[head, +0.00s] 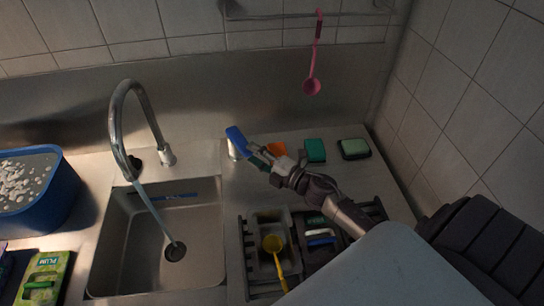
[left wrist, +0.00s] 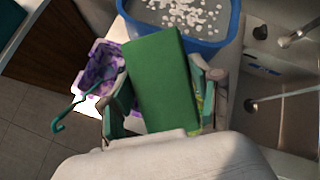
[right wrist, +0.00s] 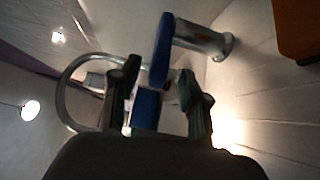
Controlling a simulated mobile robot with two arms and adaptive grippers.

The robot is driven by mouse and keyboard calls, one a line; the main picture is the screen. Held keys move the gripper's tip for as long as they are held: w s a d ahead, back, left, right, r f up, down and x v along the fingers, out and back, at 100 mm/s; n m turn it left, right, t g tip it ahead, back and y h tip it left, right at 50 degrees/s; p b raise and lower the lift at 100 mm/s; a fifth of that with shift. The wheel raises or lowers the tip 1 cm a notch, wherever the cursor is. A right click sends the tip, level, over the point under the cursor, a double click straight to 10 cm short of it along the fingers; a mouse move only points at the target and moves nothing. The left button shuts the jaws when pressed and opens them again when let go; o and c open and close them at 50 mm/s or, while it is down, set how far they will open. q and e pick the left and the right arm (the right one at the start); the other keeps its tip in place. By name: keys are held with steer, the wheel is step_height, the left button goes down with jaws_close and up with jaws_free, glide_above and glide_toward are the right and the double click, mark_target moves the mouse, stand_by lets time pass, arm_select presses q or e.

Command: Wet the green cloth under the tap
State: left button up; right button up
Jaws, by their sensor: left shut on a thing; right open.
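The green cloth (left wrist: 162,80) is a flat folded rectangle in the left wrist view. My left gripper (left wrist: 165,100) is shut on it; this gripper and the cloth are outside the head view. The chrome tap (head: 122,110) arches over the sink (head: 206,235), and a stream of water (head: 155,212) runs from its spout to the drain. The blue tap lever (head: 237,139) sits on a chrome post (head: 232,152) right of the sink. My right gripper (head: 264,158) is open close to the lever, which shows between its fingers in the right wrist view (right wrist: 160,50).
A blue basin (head: 65,200) with white pieces stands left of the sink, a green PLUM packet (head: 50,272) in front. A dark rack (head: 250,262) holds a yellow ladle (head: 273,244). Sponges (head: 315,150) lie behind. A pink ladle (head: 313,75) hangs on the wall.

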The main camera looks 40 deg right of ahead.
mark_target(245, 149)
steer(key=v, duration=0.8)
